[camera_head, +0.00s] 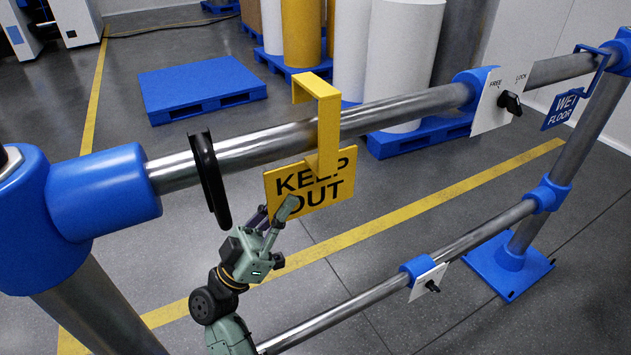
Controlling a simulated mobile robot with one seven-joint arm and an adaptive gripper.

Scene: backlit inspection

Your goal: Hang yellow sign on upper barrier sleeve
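The yellow sign (340,190), lettered KEEP OUT, is at the upper rail (240,148), slightly tilted. Its yellow hook (328,125) crosses in front of the rail, and the hook's short rear lip shows above the rail. I cannot tell whether the hook touches the rail. My gripper (273,214) is at the sign's lower left edge, with one finger over its face and the darker finger partly hidden. It appears shut on the sign. The upper blue sleeve (478,80) is to the right on the rail, beside a white FREE/LOCK plate (493,108) with a black knob (511,103).
A black ring (208,180) hangs on the rail left of the sign. A lower rail (340,312) carries a smaller blue sleeve (412,270). A blue WET FLOOR sign (560,112) hangs at the right post. Blue pallets (200,85) stand behind.

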